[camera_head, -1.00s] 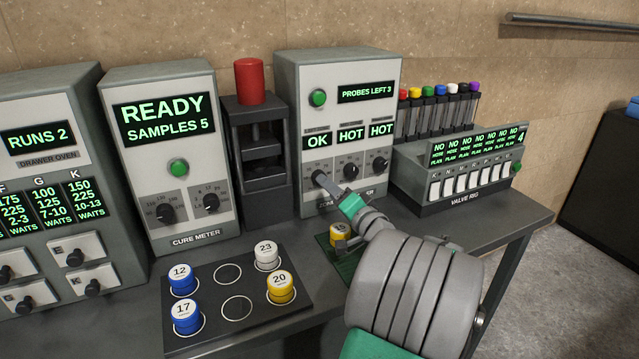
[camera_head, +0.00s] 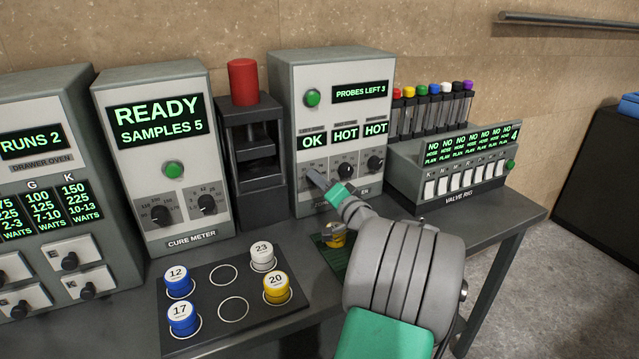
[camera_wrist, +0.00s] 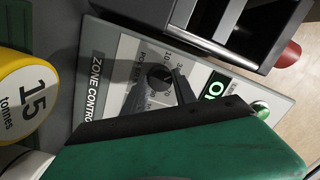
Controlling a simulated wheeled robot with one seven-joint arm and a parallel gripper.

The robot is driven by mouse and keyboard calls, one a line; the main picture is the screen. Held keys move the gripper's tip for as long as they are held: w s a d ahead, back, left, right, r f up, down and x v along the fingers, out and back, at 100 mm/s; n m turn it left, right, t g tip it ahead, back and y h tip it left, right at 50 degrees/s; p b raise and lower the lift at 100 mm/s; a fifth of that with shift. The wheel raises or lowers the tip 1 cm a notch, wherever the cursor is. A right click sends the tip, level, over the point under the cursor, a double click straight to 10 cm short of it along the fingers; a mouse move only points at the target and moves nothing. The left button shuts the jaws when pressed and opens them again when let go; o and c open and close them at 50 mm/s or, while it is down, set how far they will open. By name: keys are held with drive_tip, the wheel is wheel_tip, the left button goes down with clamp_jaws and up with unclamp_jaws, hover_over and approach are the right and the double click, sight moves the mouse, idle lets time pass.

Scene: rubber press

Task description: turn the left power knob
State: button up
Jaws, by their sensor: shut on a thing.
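The zone control box (camera_head: 331,75) stands at the back of the bench with three black knobs in a row under displays reading OK, HOT and HOT. The left knob is hidden by my gripper (camera_head: 316,178) in the head view; the middle knob (camera_head: 346,171) and right knob (camera_head: 375,163) show. In the wrist view the left knob (camera_wrist: 158,78) sits on a grey dial plate at my fingers, under the OK display (camera_wrist: 216,88). My gripper is shut on this left knob. The knob's exact pointer angle is hard to tell.
A yellow weight marked 15 (camera_wrist: 28,97) stands below the box, close under my arm. The press with a red top (camera_head: 243,80) is directly left of the box, and the valve rig (camera_head: 460,170) is to the right. A tray (camera_head: 205,272) with several weights lies in front.

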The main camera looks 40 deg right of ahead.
clamp_jaws()
drive_tip(key=shift+f+n+b, duration=0.2)
drive_tip(key=shift+n+b, duration=0.1)
drive_tip(key=shift+b, duration=0.4)
drive_tip(key=n+b, duration=0.8)
drive_tip(key=b, duration=0.4)
drive_tip(key=shift+r+g, duration=0.1)
drive_tip(key=shift+g, duration=0.3)
drive_tip(key=shift+r, duration=0.1)
drive_tip(key=o, duration=0.8)
unclamp_jaws()
